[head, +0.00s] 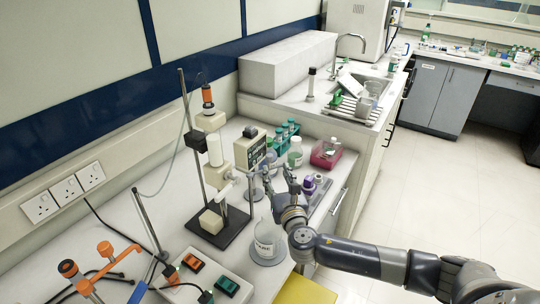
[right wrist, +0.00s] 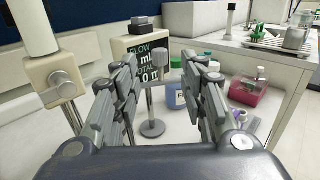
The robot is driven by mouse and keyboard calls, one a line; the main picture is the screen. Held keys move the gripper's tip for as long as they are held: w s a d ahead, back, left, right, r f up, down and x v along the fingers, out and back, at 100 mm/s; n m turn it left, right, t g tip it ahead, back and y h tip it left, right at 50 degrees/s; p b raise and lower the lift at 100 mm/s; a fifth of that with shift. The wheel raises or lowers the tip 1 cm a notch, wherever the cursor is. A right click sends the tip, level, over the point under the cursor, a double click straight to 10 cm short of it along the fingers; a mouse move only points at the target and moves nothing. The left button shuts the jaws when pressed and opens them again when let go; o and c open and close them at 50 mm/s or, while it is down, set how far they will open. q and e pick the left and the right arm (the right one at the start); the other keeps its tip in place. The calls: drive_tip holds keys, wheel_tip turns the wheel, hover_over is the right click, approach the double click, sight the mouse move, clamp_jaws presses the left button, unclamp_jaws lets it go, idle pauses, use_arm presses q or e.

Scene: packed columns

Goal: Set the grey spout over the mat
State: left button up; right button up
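A grey cylinder (right wrist: 157,67) on a thin upright post with a round foot stands ahead of my right gripper; I cannot tell for sure that it is the spout. A round grey mat (head: 268,251) lies on the bench under a labelled beaker (head: 266,241). My right gripper (head: 279,180) is open, above the bench and beyond the beaker. In the right wrist view its fingers (right wrist: 160,62) are apart, with the post seen between them and nothing visibly held. The fingers partly hide the post in the head view. My left gripper is not in view.
A flow display box (head: 250,149) and a stand with a black base (head: 219,228) are left of my gripper. Bottles, including a blue one (right wrist: 176,97), and a pink container (head: 326,153) stand beyond. A control box (head: 205,275) is at the front.

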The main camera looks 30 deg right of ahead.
sight(270, 158)
drive_tip(key=p+x, duration=0.1)
drive_tip(key=x, duration=0.9)
drive_tip(key=shift+s, duration=0.1)
clamp_jaws()
